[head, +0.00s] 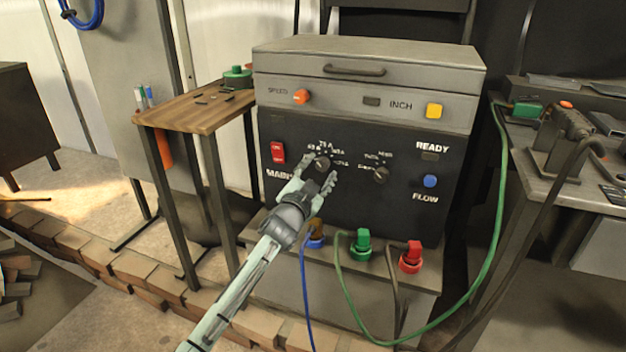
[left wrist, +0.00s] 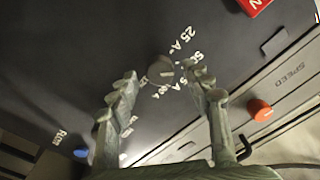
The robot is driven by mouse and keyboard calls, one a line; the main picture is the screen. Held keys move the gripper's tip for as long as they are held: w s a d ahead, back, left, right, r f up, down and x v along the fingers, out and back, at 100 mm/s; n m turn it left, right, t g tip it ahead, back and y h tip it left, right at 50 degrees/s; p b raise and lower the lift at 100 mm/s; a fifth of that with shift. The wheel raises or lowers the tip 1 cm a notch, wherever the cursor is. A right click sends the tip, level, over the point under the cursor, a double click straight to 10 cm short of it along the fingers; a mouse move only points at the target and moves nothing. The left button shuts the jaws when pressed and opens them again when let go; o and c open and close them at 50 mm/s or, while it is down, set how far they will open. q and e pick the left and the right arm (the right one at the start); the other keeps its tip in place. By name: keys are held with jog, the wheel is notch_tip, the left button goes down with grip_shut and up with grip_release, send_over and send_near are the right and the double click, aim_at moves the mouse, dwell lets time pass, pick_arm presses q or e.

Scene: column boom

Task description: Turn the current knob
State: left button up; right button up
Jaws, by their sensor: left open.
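The current knob (head: 322,163) is a small dark round knob on the black front panel, ringed by white ampere marks. It also shows in the left wrist view (left wrist: 160,70), with "25 A" printed near it. My left gripper (head: 321,169) is open in front of the panel at this knob. In the left wrist view, the knob appears between the two fingertips (left wrist: 161,74), with a visible gap on each side. I cannot tell how far the fingertips are from the panel. My right gripper is not in view.
A second dark knob (head: 380,175) is to the right. The red main switch (head: 278,152) is to the left, and the blue flow button (head: 430,181) is at right. Blue, green and red plugs with cables (head: 361,244) stick out below. A wooden side table (head: 190,108) stands left.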

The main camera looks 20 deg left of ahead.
pick_arm(q)
jog(key=s, duration=1.1)
jog(key=shift+s, duration=0.15)
jog(key=shift+a+f, duration=0.1)
jog(key=s+a+f+n+g+y, duration=0.1)
jog(key=s+f+g, duration=0.15)
jog(key=f, duration=0.55)
jog(key=s+a+f+n+g+y, duration=0.1)
jog(key=s+a+f+n+g, duration=0.15)
jog(key=f, duration=0.45)
jog(key=s+f+n+g, duration=0.1)
jog(key=s+f+g, duration=0.4)
jog(key=s+f, duration=0.7)
jog(key=s+f+n+g, duration=0.1)
jog(key=s+f+g, duration=0.4)
jog(key=s+f, duration=0.7)
jog(key=s, duration=0.5)
jog(key=shift+s+a+f+h, duration=0.15)
jog(key=shift+a+h, duration=0.05)
jog(key=shift+h, duration=0.1)
jog(key=shift+c, duration=0.2)
